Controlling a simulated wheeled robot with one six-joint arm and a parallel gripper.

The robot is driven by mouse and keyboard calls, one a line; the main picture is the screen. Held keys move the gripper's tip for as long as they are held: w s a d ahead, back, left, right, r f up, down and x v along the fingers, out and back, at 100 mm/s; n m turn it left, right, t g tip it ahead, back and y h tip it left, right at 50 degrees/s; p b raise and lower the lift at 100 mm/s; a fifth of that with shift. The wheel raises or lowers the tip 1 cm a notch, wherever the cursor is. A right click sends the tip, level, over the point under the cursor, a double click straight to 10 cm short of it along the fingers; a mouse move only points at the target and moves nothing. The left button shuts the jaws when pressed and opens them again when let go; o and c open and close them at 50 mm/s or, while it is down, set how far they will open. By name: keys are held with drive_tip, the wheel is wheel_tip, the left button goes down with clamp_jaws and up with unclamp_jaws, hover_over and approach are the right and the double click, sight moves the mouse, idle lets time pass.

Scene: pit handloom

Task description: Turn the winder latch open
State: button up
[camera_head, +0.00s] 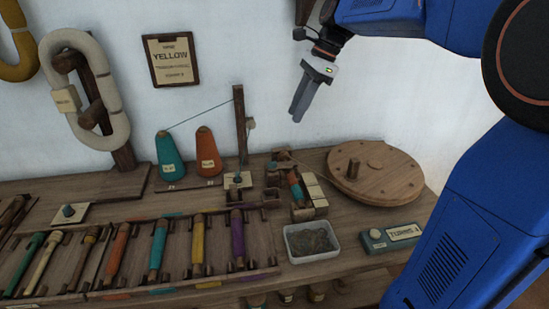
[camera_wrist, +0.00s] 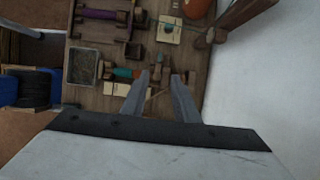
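The winder (camera_head: 297,187) stands on the bench right of centre, with an orange and teal bobbin lying in its wooden holder. Small dark wooden parts (camera_head: 273,174) sit at its upper left; I cannot tell which is the latch or how it is turned. The winder also shows in the wrist view (camera_wrist: 125,73), its right end partly hidden behind my fingers. My gripper (camera_head: 296,116) hangs in the air above and behind the winder, pointing down. In the wrist view my gripper (camera_wrist: 166,78) has its two fingers apart with nothing held between them.
A round wooden wheel (camera_head: 400,182) lies right of the winder. A metal-filled tray (camera_head: 288,246) and a counter box (camera_head: 374,240) stand in front. An upright post (camera_head: 240,125) with thread and teal (camera_head: 169,158) and orange (camera_head: 207,155) cones stand left. A rack holds several coloured bobbins.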

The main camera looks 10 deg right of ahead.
sight(275, 162)
drive_tip(key=x, duration=1.7)
drive_tip(key=shift+s+f, duration=0.1)
drive_tip(key=shift+f, duration=0.1)
clamp_jaws()
